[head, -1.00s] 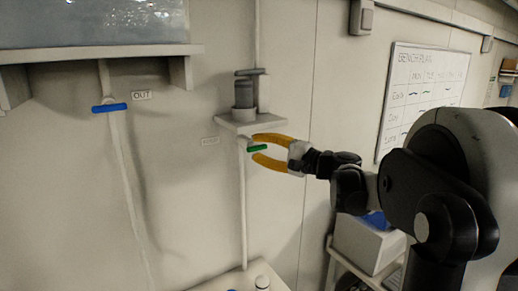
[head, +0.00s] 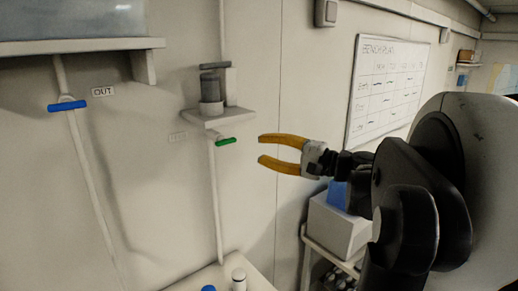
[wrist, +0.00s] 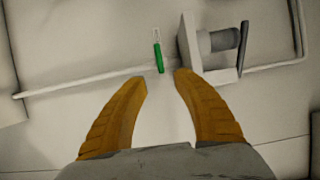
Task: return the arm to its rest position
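My gripper (head: 262,151) has two orange fingers, spread apart with nothing between them. It hangs in free air to the right of the green valve handle (head: 225,141), clear of it. In the wrist view my gripper (wrist: 160,78) points at the wall, and the green handle (wrist: 158,57) lies just beyond the fingertips. The handle sits on a thin vertical pipe (head: 216,200) under a small wall shelf. My arm reaches in from the right side of the head view.
The small shelf (head: 217,118) holds a grey cylinder (head: 210,88). A blue valve handle (head: 67,105) is at the left by an OUT label (head: 103,91). A whiteboard (head: 387,88) hangs behind my arm. A grey box with blue (head: 337,225) stands below my arm.

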